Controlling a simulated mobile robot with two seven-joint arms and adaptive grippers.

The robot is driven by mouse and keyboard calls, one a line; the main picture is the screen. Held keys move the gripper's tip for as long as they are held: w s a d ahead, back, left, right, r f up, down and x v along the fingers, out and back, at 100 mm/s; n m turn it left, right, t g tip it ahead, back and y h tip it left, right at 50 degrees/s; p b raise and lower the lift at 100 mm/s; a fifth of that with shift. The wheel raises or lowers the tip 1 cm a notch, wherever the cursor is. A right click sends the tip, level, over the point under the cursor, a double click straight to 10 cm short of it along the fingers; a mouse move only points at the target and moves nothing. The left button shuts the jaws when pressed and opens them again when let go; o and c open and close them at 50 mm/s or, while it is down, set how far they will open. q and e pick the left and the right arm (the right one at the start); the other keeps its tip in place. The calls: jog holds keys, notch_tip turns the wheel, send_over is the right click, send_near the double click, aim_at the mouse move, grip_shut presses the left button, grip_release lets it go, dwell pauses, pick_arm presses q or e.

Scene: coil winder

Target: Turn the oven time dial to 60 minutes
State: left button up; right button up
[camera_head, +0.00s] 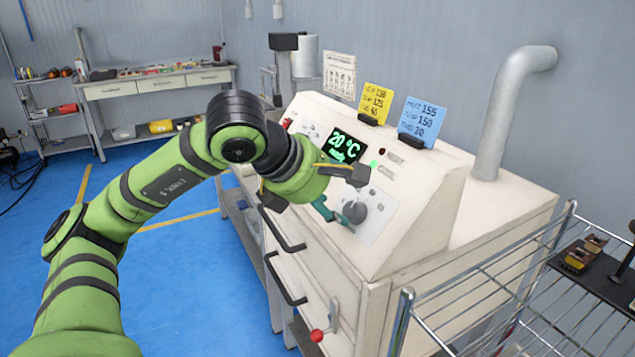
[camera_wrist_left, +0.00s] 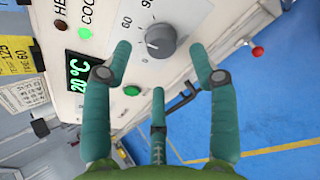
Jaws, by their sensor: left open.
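The oven time dial (camera_wrist_left: 155,41) is a round grey knob on the oven's white sloped panel. In the left wrist view a "60" mark is at its left and part of a "9" mark above; its exact setting is hard to read. In the head view the dial (camera_head: 355,212) shows beside my left gripper (camera_head: 335,211), whose teal fingers reach toward the panel. The left wrist view shows the gripper (camera_wrist_left: 160,68) open, with the dial between the two longer fingers' tips and no clear contact. My right gripper is in neither view.
A green display (camera_head: 342,147) reads 20 °C. A green button (camera_wrist_left: 131,90) sits near the left finger. Yellow (camera_head: 376,103) and blue (camera_head: 422,119) cards stand on the oven. Handles (camera_head: 288,280) project from its front. A wire rack (camera_head: 490,295) stands at the right.

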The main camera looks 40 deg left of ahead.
pick_arm(q)
jog(key=d+v, duration=0.1)
jog(key=v, duration=0.6)
jog(key=shift+a, duration=0.45)
